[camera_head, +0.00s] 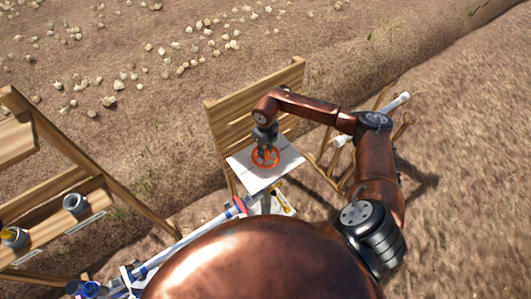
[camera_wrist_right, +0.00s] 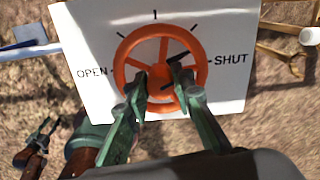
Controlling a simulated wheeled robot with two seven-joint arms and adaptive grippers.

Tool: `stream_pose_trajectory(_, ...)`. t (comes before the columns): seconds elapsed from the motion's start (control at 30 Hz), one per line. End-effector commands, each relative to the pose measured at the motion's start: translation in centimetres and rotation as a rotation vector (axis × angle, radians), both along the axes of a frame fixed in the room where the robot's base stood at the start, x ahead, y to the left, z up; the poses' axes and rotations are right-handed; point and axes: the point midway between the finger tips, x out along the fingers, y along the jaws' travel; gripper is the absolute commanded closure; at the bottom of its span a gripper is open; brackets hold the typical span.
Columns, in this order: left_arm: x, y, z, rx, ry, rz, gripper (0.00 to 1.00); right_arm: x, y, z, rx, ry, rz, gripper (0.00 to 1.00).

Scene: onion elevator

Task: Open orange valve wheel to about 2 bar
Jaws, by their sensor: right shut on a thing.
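The orange valve wheel (camera_head: 265,157) is on a white panel (camera_head: 245,171) near the middle of the head view. It fills the middle of the right wrist view (camera_wrist_right: 122,61), lying between the printed words OPEN at left and SHUT at right. Several black tick marks run around its upper side on the panel (camera_wrist_right: 85,22). My right gripper (camera_wrist_right: 163,78) is shut on the wheel, its fingers reaching inside the rim near the hub. The fingers partly hide the hub and spokes. No readable pressure gauge shows.
A slatted wooden board (camera_head: 255,90) stands behind the panel. A wooden rack (camera_head: 60,190) with a grey cup (camera_head: 76,203) is at left. A blue and white pipe (camera_head: 185,243) runs below the panel. Several onions lie on the soil at upper left.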

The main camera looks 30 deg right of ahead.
Motion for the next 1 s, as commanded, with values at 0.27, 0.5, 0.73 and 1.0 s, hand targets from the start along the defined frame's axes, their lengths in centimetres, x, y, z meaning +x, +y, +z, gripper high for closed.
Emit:
stream_pose_trajectory(0.27,-0.2,0.0,-2.2,0.001,0.004,0.000,0.60,0.1,-0.1,-0.2,-0.003,-0.002,0.202,1.00)
stream_pose_trajectory(0.5,-0.3,0.0,-3.1,0.001,0.005,0.000,0.60,0.0,0.0,-0.1,-0.001,-0.002,0.312,1.00)
stream_pose_trajectory(0.73,-0.3,0.0,-3.4,0.001,0.006,0.000,0.60,0.0,0.0,0.0,-0.001,-0.002,0.354,1.00)
stream_pose_trajectory(1.0,-0.3,0.0,-3.4,0.001,0.006,-0.001,0.60,0.0,0.0,0.1,-0.001,-0.002,0.359,1.00)
